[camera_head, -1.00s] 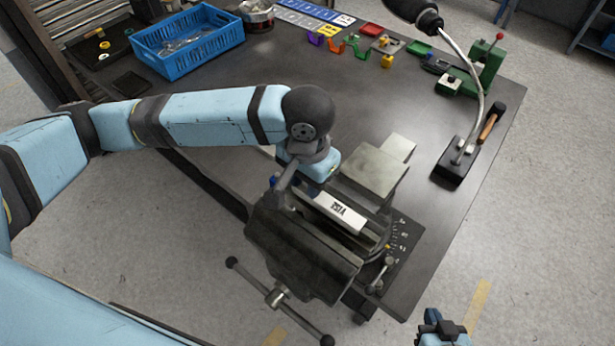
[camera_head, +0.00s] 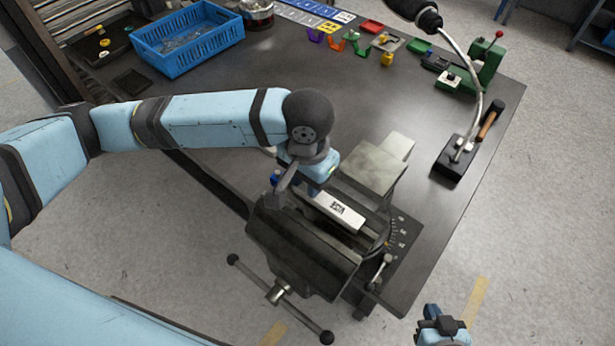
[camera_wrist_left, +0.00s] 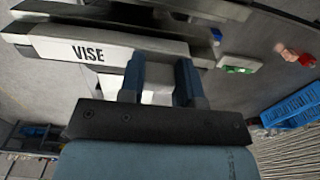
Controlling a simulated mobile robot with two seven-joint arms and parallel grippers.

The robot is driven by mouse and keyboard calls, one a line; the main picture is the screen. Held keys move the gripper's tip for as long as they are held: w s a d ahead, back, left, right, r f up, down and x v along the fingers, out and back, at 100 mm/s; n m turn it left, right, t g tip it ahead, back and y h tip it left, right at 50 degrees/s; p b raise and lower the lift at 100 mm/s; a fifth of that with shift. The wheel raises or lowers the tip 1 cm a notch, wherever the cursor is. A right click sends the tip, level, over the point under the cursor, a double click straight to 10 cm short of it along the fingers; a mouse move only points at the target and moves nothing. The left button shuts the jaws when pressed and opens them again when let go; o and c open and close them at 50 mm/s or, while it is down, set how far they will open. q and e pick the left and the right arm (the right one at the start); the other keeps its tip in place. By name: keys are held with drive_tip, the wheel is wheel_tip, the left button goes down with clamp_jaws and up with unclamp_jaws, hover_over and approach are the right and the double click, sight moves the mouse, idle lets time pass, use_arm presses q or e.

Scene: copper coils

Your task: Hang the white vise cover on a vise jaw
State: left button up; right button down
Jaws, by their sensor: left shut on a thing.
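The white vise cover (camera_head: 345,212), a long strip with black VISE lettering, lies along the top between the jaws of the dark grey vise (camera_head: 300,250), close to the front jaw. It also shows in the left wrist view (camera_wrist_left: 60,50). My left gripper (camera_wrist_left: 159,80) is shut on the cover. In the head view its fingers are mostly hidden behind my wrist. Whether the cover rests on a jaw or is held just above it, I cannot tell. My right gripper (camera_head: 440,328) is at the bottom right, away from the vise; its fingers are unclear.
The vise is at the workbench's (camera_head: 270,95) near corner, its handle (camera_head: 280,293) sticking out in front. A blue basket (camera_head: 188,42), colored small parts, a lamp base (camera_head: 457,160), a hammer (camera_head: 490,120) and a green press (camera_head: 487,62) stand farther back. The bench middle is clear.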

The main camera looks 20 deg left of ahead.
use_arm(q)
drive_tip(key=shift+f+p, duration=0.1)
drive_tip(key=shift+p, duration=0.45)
drive_tip(key=o, duration=1)
drive_tip(key=shift+r, duration=4.05)
drive_tip(key=shift+s+f, duration=0.1)
